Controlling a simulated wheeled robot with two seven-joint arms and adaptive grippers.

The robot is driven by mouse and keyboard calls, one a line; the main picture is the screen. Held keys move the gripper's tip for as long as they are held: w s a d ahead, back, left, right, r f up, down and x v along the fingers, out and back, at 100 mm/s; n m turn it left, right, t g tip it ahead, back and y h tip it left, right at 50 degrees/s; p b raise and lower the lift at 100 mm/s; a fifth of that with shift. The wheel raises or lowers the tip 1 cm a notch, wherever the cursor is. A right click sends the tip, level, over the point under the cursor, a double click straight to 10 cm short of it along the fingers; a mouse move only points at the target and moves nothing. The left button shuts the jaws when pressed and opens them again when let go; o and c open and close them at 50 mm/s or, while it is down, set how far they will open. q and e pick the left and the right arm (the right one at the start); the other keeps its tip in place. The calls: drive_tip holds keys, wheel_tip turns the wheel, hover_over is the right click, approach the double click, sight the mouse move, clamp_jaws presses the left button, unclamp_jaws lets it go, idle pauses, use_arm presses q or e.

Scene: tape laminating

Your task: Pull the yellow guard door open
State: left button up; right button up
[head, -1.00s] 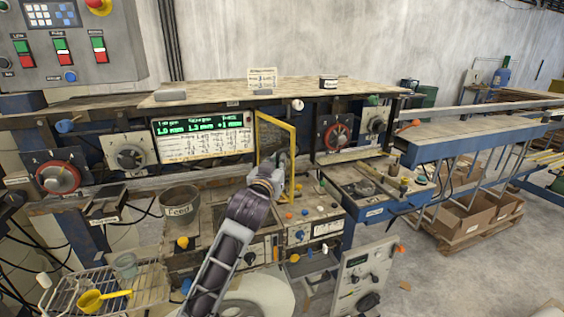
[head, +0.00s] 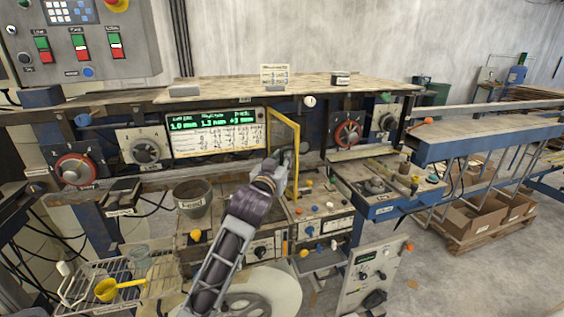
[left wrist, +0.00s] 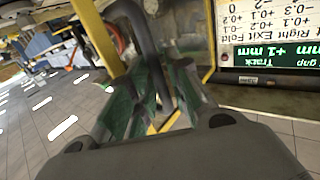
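The yellow guard door (head: 298,160) stands ajar at the middle of the machine front, beside the green-lit display panel. Its left edge stays at the panel and its right edge stands out towards me. My left gripper (head: 281,163) is at the door's lower part. In the left wrist view the left gripper's two fingers (left wrist: 155,98) are closed around a dark curved door handle (left wrist: 157,65). The yellow door frame (left wrist: 97,38) shows beside them there. The finger contact is partly hidden. My right gripper is not in view.
The display panel (head: 215,134) is just left of the door. A grey feed bucket (head: 193,202) and a wire rack with a yellow scoop (head: 118,288) are at lower left. A knob panel (head: 318,228) lies below the door. A worktable (head: 380,200) is to the right.

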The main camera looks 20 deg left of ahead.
use_arm(q)
drive_tip(key=s, duration=0.7)
drive_tip(key=shift+s+d, duration=0.2)
drive_tip(key=shift+d, duration=0.25)
drive_tip(key=shift+f, duration=0.1)
idle(0.6)
drive_tip(key=s+d+f+m+g+h, duration=0.1)
drive_tip(key=s+f+g, duration=0.25)
drive_tip(key=f, duration=0.55)
drive_tip(key=s+d+f+g, duration=0.1)
drive_tip(key=s+f+g, duration=0.3)
drive_tip(key=f, duration=0.6)
drive_tip(key=s+d+f+m+g+h, duration=0.1)
drive_tip(key=s+f+g, duration=0.1)
drive_tip(key=s+f, duration=0.5)
drive_tip(key=s+d+f+m+g, duration=0.15)
drive_tip(key=s+f+g, duration=0.35)
drive_tip(key=s+f, duration=0.5)
wheel_tip(320, 180, down, 34)
drive_tip(key=s+g, duration=0.1)
drive_tip(key=s, duration=0.1)
drive_tip(key=s+a+f, duration=0.1)
drive_tip(key=s+f, duration=0.9)
drive_tip(key=s, duration=0.1)
drive_tip(key=s+a+f+g, duration=0.1)
drive_tip(key=s+a+f, duration=0.1)
drive_tip(key=s+f, duration=0.7)
drive_tip(key=shift+s+a+f, duration=0.25)
drive_tip(key=shift+s+f, duration=0.1)
drive_tip(key=shift+s, duration=0.6)
